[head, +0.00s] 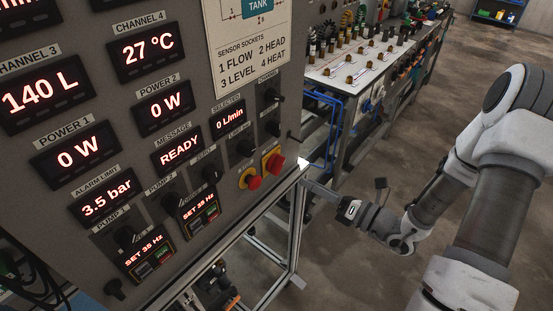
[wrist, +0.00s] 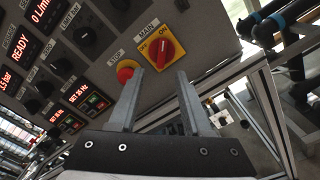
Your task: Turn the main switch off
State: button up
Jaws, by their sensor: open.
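The main switch is a red rotary knob on a yellow plate, at the lower right of the grey panel in the head view (head: 274,161). In the wrist view the main switch (wrist: 165,50) sits under a "MAIN" label, with OFF marked at left and ON at upper right. Its red grip seems to point towards ON, though it is small. My gripper (wrist: 160,75) is open and empty, its two fingers reaching up just below the knob and apart from it. In the head view my gripper (head: 309,186) is to the right of the panel's lower corner.
The red stop button (wrist: 126,71) on a yellow base is just left of the main switch, close to my left finger. Black selector knobs (head: 246,148) and lit displays (head: 180,145) cover the panel. A metal frame (head: 297,225) stands below it.

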aim_at(282, 167)
jog(key=b+x, duration=0.1)
jog(key=x, duration=0.8)
jog(key=shift+w+f, duration=0.1)
jog(key=shift+w, duration=0.15)
jog(key=shift+w+a, duration=0.1)
jog(key=shift+w+a, duration=0.1)
jog(key=shift+a, duration=0.1)
grip_shut()
dwell(1.1)
